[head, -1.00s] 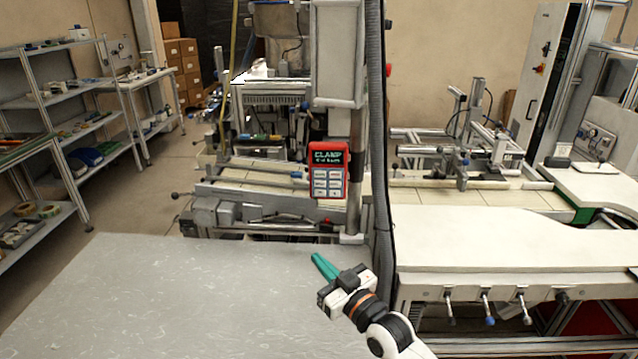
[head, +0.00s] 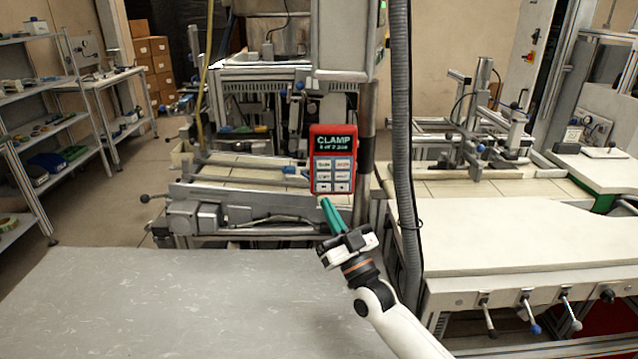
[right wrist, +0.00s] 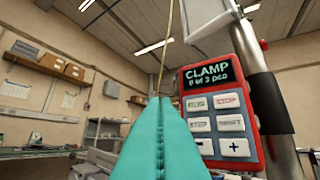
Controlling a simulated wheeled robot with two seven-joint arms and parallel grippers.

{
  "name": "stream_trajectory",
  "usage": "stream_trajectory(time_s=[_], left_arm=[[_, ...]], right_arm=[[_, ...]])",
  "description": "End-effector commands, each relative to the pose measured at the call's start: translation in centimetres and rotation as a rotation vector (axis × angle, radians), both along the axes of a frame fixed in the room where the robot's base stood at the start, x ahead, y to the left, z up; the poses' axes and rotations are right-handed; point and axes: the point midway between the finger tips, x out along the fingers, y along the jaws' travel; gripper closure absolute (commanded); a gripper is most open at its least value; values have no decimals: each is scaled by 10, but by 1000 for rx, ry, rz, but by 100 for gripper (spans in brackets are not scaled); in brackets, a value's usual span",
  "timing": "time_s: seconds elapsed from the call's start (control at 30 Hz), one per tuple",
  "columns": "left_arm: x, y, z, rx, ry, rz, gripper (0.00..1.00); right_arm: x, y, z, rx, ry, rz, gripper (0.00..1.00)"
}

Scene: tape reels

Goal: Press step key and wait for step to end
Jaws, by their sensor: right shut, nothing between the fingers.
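A red control box (head: 333,160) hangs in front of the machine's grey post. Its dark screen reads CLAMP with a smaller line below, and pale keys sit under the screen in rows. In the right wrist view the box (right wrist: 222,108) is at the right; the small line looks like "0 of 3 pcs" and the lowest keys show minus and plus. My right gripper (head: 327,203) has teal fingers, shut and empty, pointing up just below the box. In the right wrist view its fingertips (right wrist: 156,100) appear left of the box, with no visible contact. My left gripper is out of view.
A bare grey table (head: 180,300) fills the front left. A white worktop (head: 520,240) with lever handles below its edge stands at the right. A grey corrugated hose (head: 403,150) runs down right of the box. Shelves (head: 40,110) stand at the left.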

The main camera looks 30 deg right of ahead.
Motion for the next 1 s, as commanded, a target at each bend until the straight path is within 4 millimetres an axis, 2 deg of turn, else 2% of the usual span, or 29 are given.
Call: stream_trajectory(time_s=[0.3,0.47,1.0], left_arm=[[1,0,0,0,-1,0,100],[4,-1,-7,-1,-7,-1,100],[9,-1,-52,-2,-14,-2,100]], right_arm=[[1,0,0,-1,1,1,100],[8,-4,-2,-2,0,1,100],[66,-40,-3,-2,0,0,100]])
